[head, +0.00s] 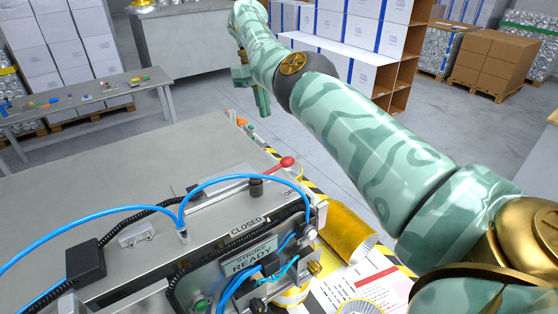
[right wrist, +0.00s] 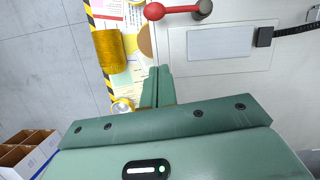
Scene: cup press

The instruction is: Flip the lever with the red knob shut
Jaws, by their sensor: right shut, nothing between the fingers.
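The red knob (head: 286,161) is on the end of a thin lever on the grey machine. The lever points toward the machine's right edge, with its knob near the OPEN label (head: 290,193); the CLOSED label (head: 245,225) is to the left. The red knob (right wrist: 154,11) also shows at the top of the right wrist view, with its red rod running right to a dark pivot. My right gripper (head: 264,108) is beyond the knob, apart from it. Its fingers (right wrist: 158,70) are shut and empty, below the knob in the wrist view. My left gripper is not in view.
Blue hoses (head: 120,209) and black cables cross the machine front. A gold cylinder (head: 350,238) lies beside the machine on its right. Yellow-black striped edging runs along the machine's side. A side table (head: 90,105) with small parts stands at the far left.

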